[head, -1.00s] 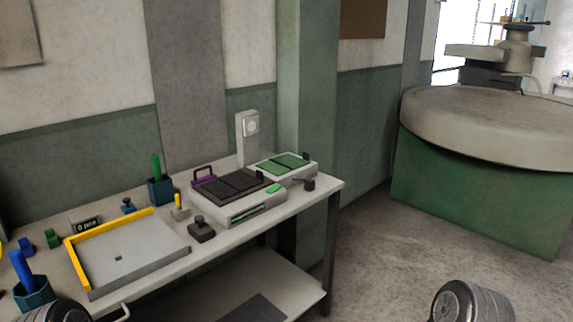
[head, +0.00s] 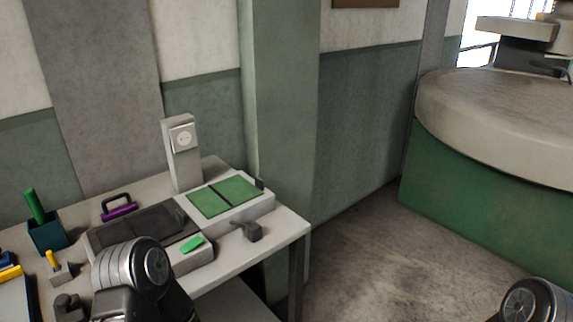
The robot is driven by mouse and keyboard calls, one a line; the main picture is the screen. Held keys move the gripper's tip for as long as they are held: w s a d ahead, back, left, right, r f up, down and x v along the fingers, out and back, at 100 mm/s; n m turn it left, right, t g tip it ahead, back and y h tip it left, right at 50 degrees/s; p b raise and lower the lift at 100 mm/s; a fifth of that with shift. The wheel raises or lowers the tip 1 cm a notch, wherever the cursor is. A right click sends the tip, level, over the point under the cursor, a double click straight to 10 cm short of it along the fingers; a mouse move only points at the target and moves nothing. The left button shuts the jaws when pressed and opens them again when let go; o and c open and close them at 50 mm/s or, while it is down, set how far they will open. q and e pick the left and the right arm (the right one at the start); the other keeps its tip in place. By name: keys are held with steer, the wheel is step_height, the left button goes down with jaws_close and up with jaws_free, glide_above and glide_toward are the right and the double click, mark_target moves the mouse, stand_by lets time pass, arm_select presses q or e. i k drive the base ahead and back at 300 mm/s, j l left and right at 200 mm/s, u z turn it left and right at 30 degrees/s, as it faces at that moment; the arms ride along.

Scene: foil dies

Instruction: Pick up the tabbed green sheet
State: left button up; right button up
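Two green sheets lie side by side on a pale block at the right end of the bench: a left green sheet (head: 208,202) and a right green sheet (head: 238,189). A small dark upright tab (head: 259,184) stands at the right sheet's far right edge; I cannot tell whether it belongs to the sheet or the block. My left arm's round metal joint shows at the lower left, in front of the dark-topped machine, and my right arm's joint shows at the lower right corner. Neither gripper's fingers show.
The machine with dark plates (head: 150,228) and a green pad (head: 192,244) stands left of the sheets. A socket post (head: 182,155) stands behind. A purple handle (head: 119,211), a green-handled tool (head: 34,206) in a holder and a dark clamp-like piece (head: 247,230) are nearby.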

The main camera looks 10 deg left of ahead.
mark_target(212, 201)
steer(key=i+l+z, duration=0.1)
steer(key=i+l, duration=0.15)
steer(key=i, duration=0.25)
steer(key=i+l+z, duration=0.1)
steer(key=i+l, duration=0.15)
steer(key=i, duration=0.3)
